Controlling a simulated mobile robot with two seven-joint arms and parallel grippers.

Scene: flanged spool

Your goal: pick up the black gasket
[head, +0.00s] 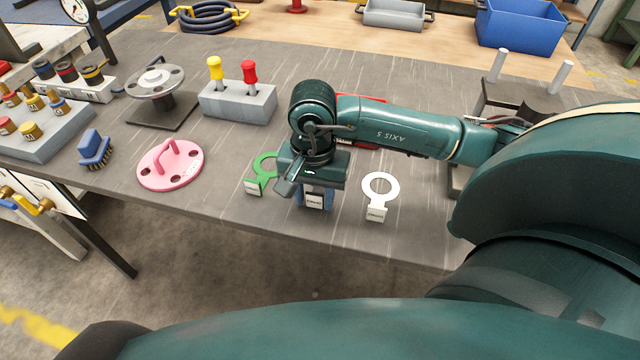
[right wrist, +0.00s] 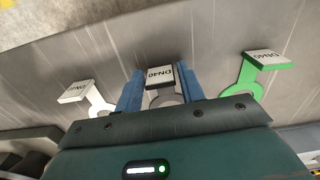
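The gasket under my right gripper has a block tag (right wrist: 160,76) marked DN40. In the head view this tag (head: 314,200) shows below the gripper. Its ring (right wrist: 166,100) is mostly hidden by the gripper and looks dark grey. My right gripper (right wrist: 160,85) points down, its blue fingers close against both sides of the tag; it also shows in the head view (head: 314,196). The gasket appears to be at table level. A green gasket (head: 264,168) lies to its left and a white gasket (head: 380,188) to its right. My left gripper is not in view.
A pink flanged disc with a handle (head: 170,164) and a blue brush (head: 95,148) lie further left. Behind stand a grey box with yellow and red handles (head: 238,102) and a flanged spool (head: 157,88). The table's front edge is close to the gaskets.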

